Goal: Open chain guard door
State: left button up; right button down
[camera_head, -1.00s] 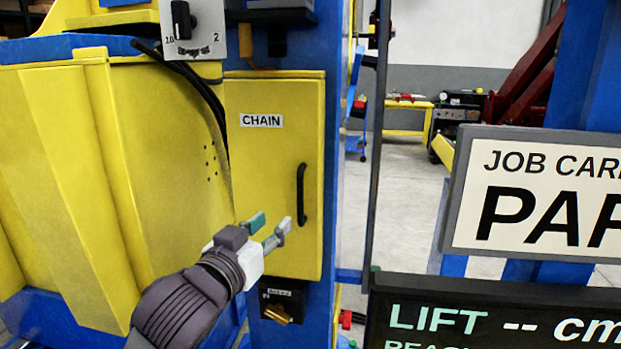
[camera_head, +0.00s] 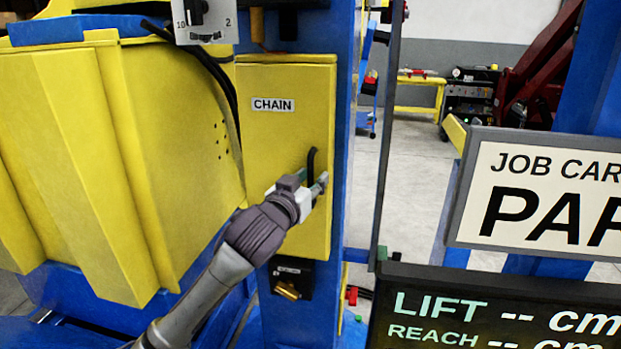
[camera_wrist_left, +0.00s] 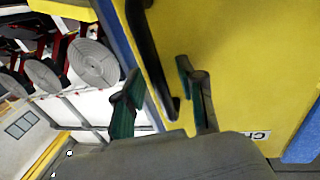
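The yellow chain guard door (camera_head: 275,150), labelled CHAIN, is closed flat on the blue column. Its black bar handle (camera_head: 311,161) stands near the door's right edge; its lower part is hidden behind my gripper. My left gripper (camera_head: 318,184) is at the handle. In the left wrist view the fingers of the gripper (camera_wrist_left: 158,95) are spread apart, with the black handle (camera_wrist_left: 150,50) running between them toward the lower end. A clear gap shows on both sides, so the gripper is not closed on it. My right gripper is not in view.
A box with a brass-coloured switch (camera_head: 287,289) sits below the door. A grey dial panel (camera_head: 205,20) is above. A job card sign (camera_head: 540,195) and a dark LIFT display (camera_head: 500,315) stand at the right. Ribbed yellow housing (camera_head: 80,160) lies left of the door.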

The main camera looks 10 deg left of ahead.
pick_arm(q)
grip_shut()
jog(key=shift+s, duration=0.15)
dwell(0.4)
